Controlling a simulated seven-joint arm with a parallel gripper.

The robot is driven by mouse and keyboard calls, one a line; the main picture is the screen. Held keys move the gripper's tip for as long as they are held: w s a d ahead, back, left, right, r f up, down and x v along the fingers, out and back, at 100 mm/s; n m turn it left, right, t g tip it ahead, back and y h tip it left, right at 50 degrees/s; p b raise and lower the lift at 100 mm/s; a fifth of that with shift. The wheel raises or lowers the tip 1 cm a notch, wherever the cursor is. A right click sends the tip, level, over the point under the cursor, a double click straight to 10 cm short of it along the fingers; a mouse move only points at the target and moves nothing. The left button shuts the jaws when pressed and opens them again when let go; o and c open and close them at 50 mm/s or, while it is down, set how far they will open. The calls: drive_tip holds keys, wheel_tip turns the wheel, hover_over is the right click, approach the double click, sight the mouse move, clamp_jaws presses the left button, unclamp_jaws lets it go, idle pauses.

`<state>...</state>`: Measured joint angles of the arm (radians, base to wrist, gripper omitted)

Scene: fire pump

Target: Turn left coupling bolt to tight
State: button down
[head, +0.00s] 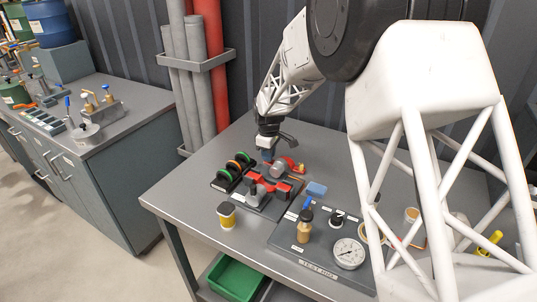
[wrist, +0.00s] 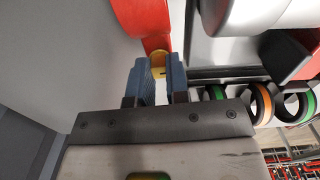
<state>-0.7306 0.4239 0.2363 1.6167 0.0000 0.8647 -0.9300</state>
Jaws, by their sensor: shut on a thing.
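My gripper (head: 267,156) points down at the back of the pump on the grey bench. In the wrist view my gripper (wrist: 160,70) has its two blue fingers close together, on either side of a small yellow bolt head (wrist: 158,59). The bolt sits at the end of a red coupling arm (wrist: 144,18). In the head view the red coupling (head: 291,164) shows beside the grey pump cylinder (head: 278,171); the gripped bolt is hidden there. The cylinder (wrist: 248,14) also shows in the wrist view, right of the fingers. How far the bolt is turned cannot be told.
Black rings with green and orange bands (head: 230,172) stand left of the pump. A red-topped fixture (head: 268,188) is in front. A yellow jar (head: 227,214) and a test rig panel with a gauge (head: 348,253) are nearer. The bench's left part is clear.

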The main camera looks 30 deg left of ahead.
drive_tip(key=m, duration=0.9)
drive_tip(key=shift+m, duration=0.4)
drive_tip(key=m, duration=0.4)
drive_tip(key=shift+m, duration=0.3)
drive_tip(key=m, duration=0.3)
drive_tip(key=shift+m, duration=0.3)
drive_tip(key=m, duration=0.3)
drive_tip(key=shift+m, duration=0.4)
drive_tip(key=m, duration=0.4)
drive_tip(key=shift+m, duration=1.9)
